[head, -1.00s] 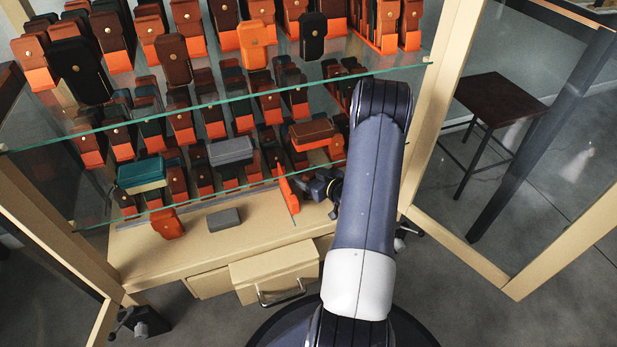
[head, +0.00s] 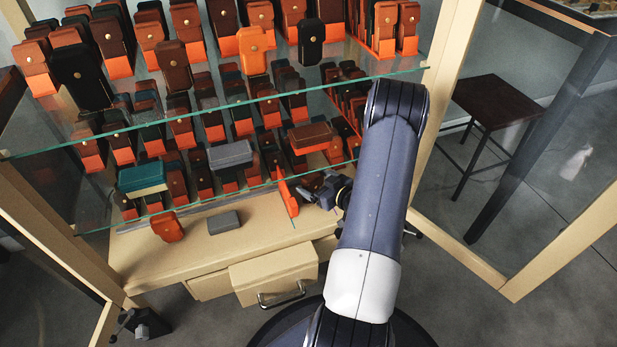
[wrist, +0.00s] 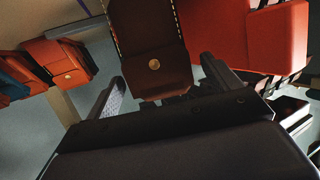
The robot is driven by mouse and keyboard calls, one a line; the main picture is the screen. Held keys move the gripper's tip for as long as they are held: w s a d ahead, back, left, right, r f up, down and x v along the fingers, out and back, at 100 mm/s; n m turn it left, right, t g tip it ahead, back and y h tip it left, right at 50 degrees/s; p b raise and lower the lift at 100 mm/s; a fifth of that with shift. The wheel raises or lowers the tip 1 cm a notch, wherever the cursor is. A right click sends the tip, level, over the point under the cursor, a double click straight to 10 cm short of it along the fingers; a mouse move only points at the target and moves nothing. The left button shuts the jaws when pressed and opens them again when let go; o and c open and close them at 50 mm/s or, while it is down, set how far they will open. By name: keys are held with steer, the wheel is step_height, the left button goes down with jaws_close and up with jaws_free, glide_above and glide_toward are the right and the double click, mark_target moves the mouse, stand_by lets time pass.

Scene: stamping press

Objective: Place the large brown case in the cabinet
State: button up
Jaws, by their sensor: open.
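A dark brown case (wrist: 150,45) with pale stitching and a round gold snap shows large in the wrist view. Its lower end lies between the two fingers of my gripper (wrist: 165,90), which is open; no clear grip on the case shows. In the head view my gripper (head: 318,194) is at the right of the cabinet's lower level, beside an upright orange piece (head: 288,195). I cannot tell which case in the head view is the brown one at my fingers. The open cabinet has a pale wooden frame (head: 440,110) and glass shelves (head: 215,105).
An orange-red case (wrist: 278,40) is close on the right in the wrist view. Rows of cases fill the shelves. An orange case (head: 168,226) and a grey case (head: 223,222) lie on the wooden bottom board (head: 190,255). A drawer (head: 272,272) sticks out below.

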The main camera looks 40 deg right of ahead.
mark_target(313, 175)
steer(key=p+v, duration=0.1)
steer(key=v, duration=0.7)
steer(key=shift+p, duration=0.3)
steer(key=b+x, duration=0.3)
steer(key=x, duration=0.9)
steer(key=shift+f, duration=0.15)
step_height(313, 175, up, 2)
steer(key=shift+r+p, duration=0.1)
steer(key=shift+p, duration=0.3)
steer(key=shift+r, duration=0.45)
